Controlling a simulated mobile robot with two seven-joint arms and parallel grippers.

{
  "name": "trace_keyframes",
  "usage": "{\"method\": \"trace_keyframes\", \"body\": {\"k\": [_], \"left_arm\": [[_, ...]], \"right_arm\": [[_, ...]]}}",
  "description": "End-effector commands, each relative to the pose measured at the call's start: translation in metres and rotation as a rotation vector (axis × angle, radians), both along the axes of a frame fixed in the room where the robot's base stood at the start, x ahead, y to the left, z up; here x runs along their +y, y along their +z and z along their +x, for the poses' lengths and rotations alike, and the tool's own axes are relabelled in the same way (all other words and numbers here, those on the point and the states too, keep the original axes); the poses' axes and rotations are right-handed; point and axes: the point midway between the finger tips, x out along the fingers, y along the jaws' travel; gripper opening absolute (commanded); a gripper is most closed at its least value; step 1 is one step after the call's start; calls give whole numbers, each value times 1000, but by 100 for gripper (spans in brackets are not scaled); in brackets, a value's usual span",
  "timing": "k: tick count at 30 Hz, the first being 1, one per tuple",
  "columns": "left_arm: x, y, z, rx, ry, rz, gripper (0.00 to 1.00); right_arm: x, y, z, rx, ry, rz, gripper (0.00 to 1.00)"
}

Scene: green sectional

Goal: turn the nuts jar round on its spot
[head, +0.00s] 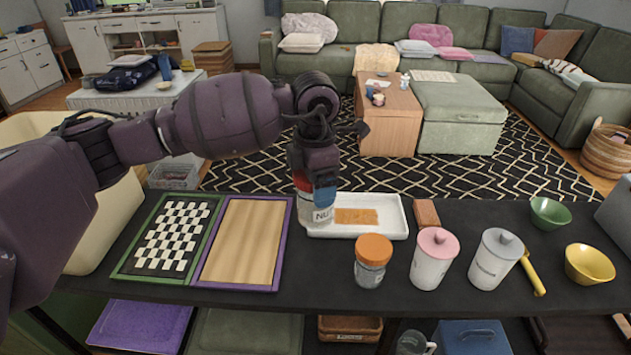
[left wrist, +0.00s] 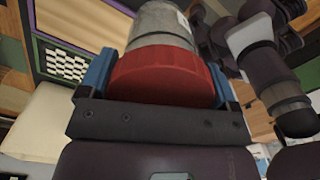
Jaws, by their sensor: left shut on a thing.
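The nuts jar (head: 322,216) is a clear-grey jar with a white label, partly readable as "NU", and a red lid (left wrist: 165,75). In the head view it stands upright on the dark table, between the purple-framed board and the white tray. My left gripper (head: 315,190) comes down from above and is shut on the red lid, with a blue finger on each side of it. The gripper hides much of the lid in the head view. In the left wrist view the grey jar body (left wrist: 160,28) shows beyond the lid. My right gripper is not visible.
The white tray (head: 400,232) is close right of the jar. The purple-framed board (head: 240,240) and checkerboard (head: 172,237) are left. An orange-lidded jar (head: 372,262), pink-lidded canister (head: 434,260) and grey-lidded canister (head: 494,260) stand to the right. Bare tabletop lies in front of the jar.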

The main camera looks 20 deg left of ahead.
Motion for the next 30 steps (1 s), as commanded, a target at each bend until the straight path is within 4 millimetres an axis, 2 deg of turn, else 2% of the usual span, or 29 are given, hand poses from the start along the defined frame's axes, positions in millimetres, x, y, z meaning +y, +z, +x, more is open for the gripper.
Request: {"method": "trace_keyframes", "body": {"k": [16,30], "left_arm": [[0,-3,0,2,-445,0,58],[0,-1,0,0,-516,0,58]], "right_arm": [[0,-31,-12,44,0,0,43],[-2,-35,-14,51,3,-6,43]]}}
